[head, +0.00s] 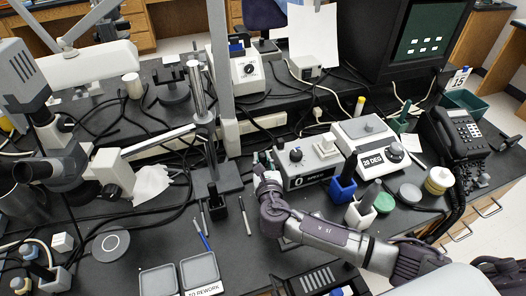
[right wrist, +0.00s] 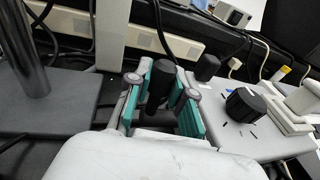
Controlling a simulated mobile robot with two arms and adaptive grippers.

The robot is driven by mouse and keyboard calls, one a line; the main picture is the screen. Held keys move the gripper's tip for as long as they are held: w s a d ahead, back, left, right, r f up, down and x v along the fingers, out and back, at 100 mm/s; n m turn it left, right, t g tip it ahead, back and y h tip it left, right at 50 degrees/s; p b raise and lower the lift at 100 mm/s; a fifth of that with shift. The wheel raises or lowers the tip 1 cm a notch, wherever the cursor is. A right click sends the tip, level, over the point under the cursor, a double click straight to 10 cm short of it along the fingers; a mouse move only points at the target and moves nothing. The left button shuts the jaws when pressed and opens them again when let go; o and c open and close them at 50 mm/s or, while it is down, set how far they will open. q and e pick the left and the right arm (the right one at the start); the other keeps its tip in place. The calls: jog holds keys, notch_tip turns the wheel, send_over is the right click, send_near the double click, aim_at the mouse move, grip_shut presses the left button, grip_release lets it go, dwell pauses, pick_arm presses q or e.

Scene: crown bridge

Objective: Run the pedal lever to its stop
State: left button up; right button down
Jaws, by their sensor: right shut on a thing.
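My right gripper (head: 263,161) reaches in from the lower right in the head view, beside the left side of a grey control box (head: 311,180) with a black dial. In the right wrist view, its teal-padded fingers (right wrist: 165,95) stand on both sides of a black rounded handle (right wrist: 158,84), apparently the pedal lever. The gripper is shut on this handle. The handle's lower end and its mount are hidden by the gripper, so how far it is turned cannot be told. My left gripper is not in view.
A metal post on a grey base (head: 229,178) stands close left of the gripper. A blue holder (head: 342,190) and a box marked "20 DEG" (head: 369,139) stand to the right. Cables run behind. Trays (head: 159,281) and pens lie in front on the left.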

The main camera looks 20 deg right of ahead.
jog(key=w+g+p, duration=0.1)
jog(key=g+p, duration=0.1)
jog(key=p, duration=0.3)
jog(key=w+g+p, duration=0.1)
jog(key=g+p, duration=0.1)
jog(key=p, duration=0.4)
jog(key=w+n+g+p, duration=0.1)
jog(key=g+p, duration=0.2)
jog(key=p, duration=0.3)
jog(key=shift+f, duration=0.15)
jog(key=shift+w+f+g+p, duration=0.2)
jog(key=shift+f+g+p, duration=0.25)
jog(key=shift+g, duration=0.35)
jog(key=shift+w+f+g+b, duration=0.1)
jog(key=shift+f+g+b, duration=0.35)
jog(key=shift+g, duration=0.25)
jog(key=shift+w+f+n+g+b, duration=0.1)
jog(key=shift+f+n+g+b, duration=0.3)
jog(key=shift+g, duration=0.3)
jog(key=c, duration=1)
grip_release()
jog(key=shift+r, duration=0.1)
